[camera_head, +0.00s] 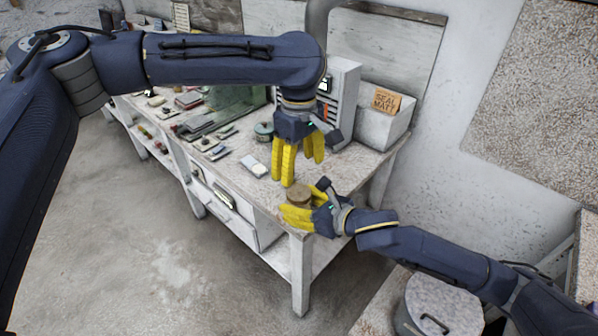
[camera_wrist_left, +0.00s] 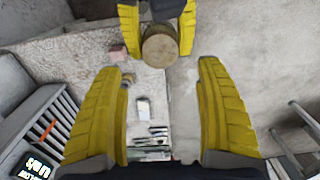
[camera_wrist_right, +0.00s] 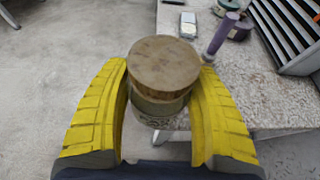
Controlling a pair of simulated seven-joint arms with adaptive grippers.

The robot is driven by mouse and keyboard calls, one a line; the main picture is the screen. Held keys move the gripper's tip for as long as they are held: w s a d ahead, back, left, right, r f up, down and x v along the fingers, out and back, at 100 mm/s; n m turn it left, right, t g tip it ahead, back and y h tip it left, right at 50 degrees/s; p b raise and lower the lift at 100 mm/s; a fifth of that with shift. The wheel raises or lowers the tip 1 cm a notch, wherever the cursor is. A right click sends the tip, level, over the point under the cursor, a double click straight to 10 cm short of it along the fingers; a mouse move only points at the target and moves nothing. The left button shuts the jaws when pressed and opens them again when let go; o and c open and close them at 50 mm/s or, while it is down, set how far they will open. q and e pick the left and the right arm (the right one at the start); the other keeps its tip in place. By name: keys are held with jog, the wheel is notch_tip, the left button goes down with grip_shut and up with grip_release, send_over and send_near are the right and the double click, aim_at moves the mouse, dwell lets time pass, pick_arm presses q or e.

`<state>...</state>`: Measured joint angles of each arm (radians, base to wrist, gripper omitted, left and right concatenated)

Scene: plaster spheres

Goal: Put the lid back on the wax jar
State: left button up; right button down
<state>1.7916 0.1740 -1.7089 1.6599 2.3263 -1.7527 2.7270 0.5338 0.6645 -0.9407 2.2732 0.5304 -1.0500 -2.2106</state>
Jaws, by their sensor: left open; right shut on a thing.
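The wax jar (camera_wrist_right: 160,107) is a short, pale round pot at the table's front corner. Its round brown wooden lid (camera_wrist_right: 165,63) sits on top, and in the right wrist view I cannot tell whether it is fully seated. The lid also shows from above in the left wrist view (camera_wrist_left: 160,48) and in the head view (camera_head: 298,190). My right gripper (camera_head: 298,214) is shut around the jar, one yellow finger on each side. My left gripper (camera_head: 302,168) is open and empty, pointing down above the jar, apart from the lid.
The speckled table (camera_head: 345,172) carries a white phone-like block (camera_head: 256,168), a round teal tin (camera_head: 264,131) and a grey slotted rack (camera_head: 341,95). A purple-handled tool (camera_wrist_right: 221,35) stands close behind the jar.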

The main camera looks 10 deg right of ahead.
aim_at(299, 192)
dwell(0.3)
pick_arm(q)
jog(key=shift+f, duration=3.95)
jog(key=shift+c, duration=0.5)
jog(key=c, duration=1.1)
jog(key=o, duration=1.1)
jog(key=shift+o, duration=0.2)
jog(key=shift+r, duration=2.25)
jog(key=shift+o, duration=0.4)
